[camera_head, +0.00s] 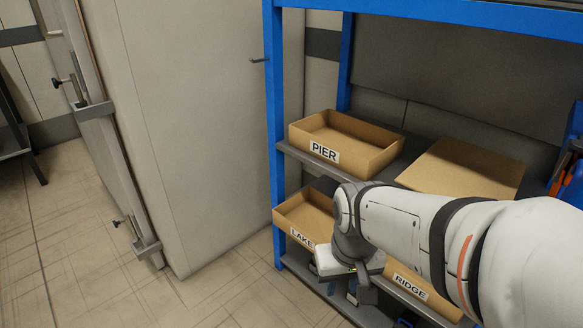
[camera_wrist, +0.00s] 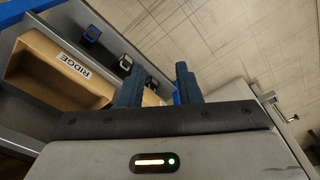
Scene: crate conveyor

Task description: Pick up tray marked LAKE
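The tray marked LAKE (camera_head: 283,223) is an open tan cardboard tray on the lower shelf at the left, under the PIER tray. My arm covers its right part in the head view. My gripper's wrist end is in front of the shelf, just right of the LAKE label. In the wrist view my gripper (camera_wrist: 158,86) has its two dark fingers apart. A strip of tan cardboard shows between and beyond them, probably the LAKE tray, but its label is not visible there. I cannot tell whether the fingers touch it.
The PIER tray (camera_head: 371,161) is on the upper shelf, with another tan box (camera_head: 467,170) right of it. The RIDGE tray (camera_head: 440,302) is right of LAKE; it also shows in the wrist view (camera_wrist: 42,66). A blue rack post (camera_head: 274,110) stands at the left. Floor left is clear.

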